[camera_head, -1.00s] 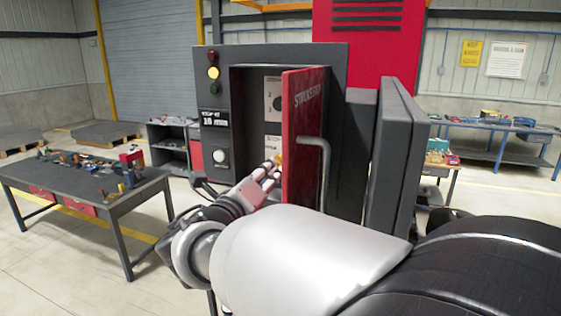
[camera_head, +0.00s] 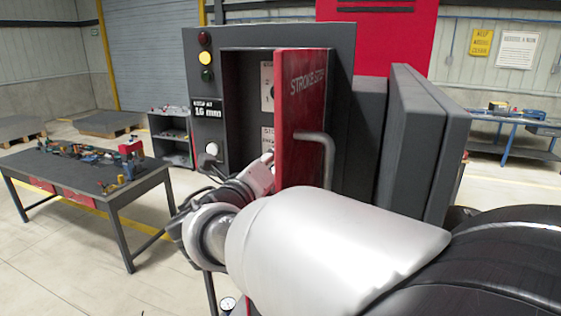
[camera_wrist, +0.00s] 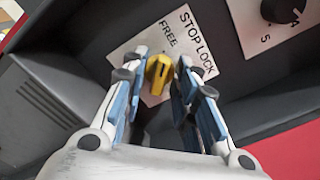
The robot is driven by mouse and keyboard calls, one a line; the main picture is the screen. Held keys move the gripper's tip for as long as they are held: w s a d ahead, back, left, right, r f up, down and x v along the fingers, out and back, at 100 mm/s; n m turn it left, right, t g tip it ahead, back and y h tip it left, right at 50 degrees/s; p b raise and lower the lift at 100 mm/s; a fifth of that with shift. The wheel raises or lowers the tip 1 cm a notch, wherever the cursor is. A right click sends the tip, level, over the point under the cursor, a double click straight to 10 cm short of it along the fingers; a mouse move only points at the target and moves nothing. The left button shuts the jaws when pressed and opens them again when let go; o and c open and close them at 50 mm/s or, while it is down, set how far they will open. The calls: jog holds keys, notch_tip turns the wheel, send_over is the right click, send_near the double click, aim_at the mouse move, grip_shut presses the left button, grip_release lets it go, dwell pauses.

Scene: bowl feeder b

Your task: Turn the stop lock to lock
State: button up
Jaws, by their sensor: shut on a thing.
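The stop lock is a yellow knob (camera_wrist: 158,72) on a white plate (camera_wrist: 202,58) marked STOP LOCK and FREE, seen tilted in the wrist view. My gripper (camera_wrist: 162,60) has its fingers on both sides of the knob and is shut on it. The LOCK mark of a set position cannot be made out, and the lower plate is hidden by my fingers. In the head view my gripper (camera_head: 262,170) reaches into the cabinet, its tips partly behind the red door, and the knob is hidden.
The red STROKE STOP door (camera_head: 300,110) with a grey handle (camera_head: 328,160) stands open beside my arm. Another dial (camera_wrist: 283,8) is on a plate at the upper right of the wrist view. A grey tool table (camera_head: 90,180) stands left.

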jog(key=shift+c, duration=0.6)
jog(key=shift+m+b, duration=0.3)
jog(key=m+b, duration=0.4)
jog(key=shift+f+m, duration=0.1)
jog(key=shift+m, duration=0.2)
jog(key=m+b, duration=0.6)
jog(key=shift+d, duration=0.15)
jog(key=m+b, duration=0.3)
jog(key=shift+m, duration=0.4)
jog(key=shift+s+m+b, duration=0.1)
jog(key=shift+m+b, duration=1.15)
jog(key=shift+m, duration=0.15)
jog(key=shift+r, duration=0.25)
